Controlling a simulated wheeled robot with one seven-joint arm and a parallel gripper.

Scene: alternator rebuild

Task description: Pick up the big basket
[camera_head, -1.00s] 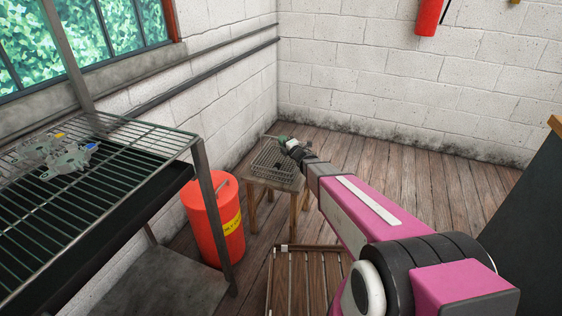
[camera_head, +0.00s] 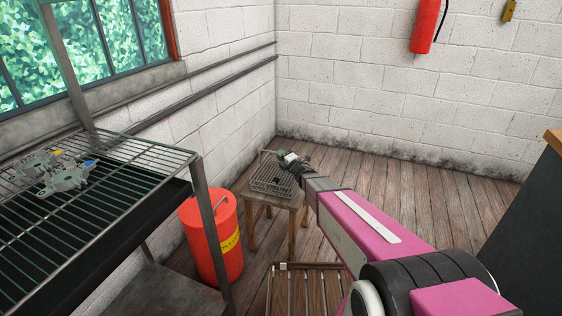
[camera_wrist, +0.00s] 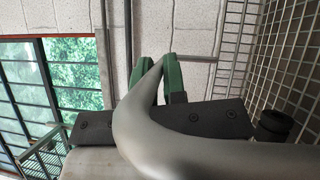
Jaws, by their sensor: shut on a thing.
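The big basket (camera_head: 270,180) is a grey wire-mesh basket on a small wooden stool (camera_head: 262,198) in the head view. My gripper (camera_head: 287,156) is at its far right side, at the end of my pink arm. In the wrist view my gripper's green fingers (camera_wrist: 155,76) are shut on a thick grey curved bar (camera_wrist: 143,100), which looks like the basket's handle. The basket's mesh (camera_wrist: 293,60) fills the right side of that view. I cannot tell whether the basket is clear of the stool; my arm hides part of its right side.
A red canister (camera_head: 212,240) stands left of the stool. A wire rack (camera_head: 150,160) holding metal parts (camera_head: 55,173) is at the left. A slatted wooden piece (camera_head: 305,290) lies in front. Block walls (camera_head: 360,90) close off the back. Open floor lies right of the stool.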

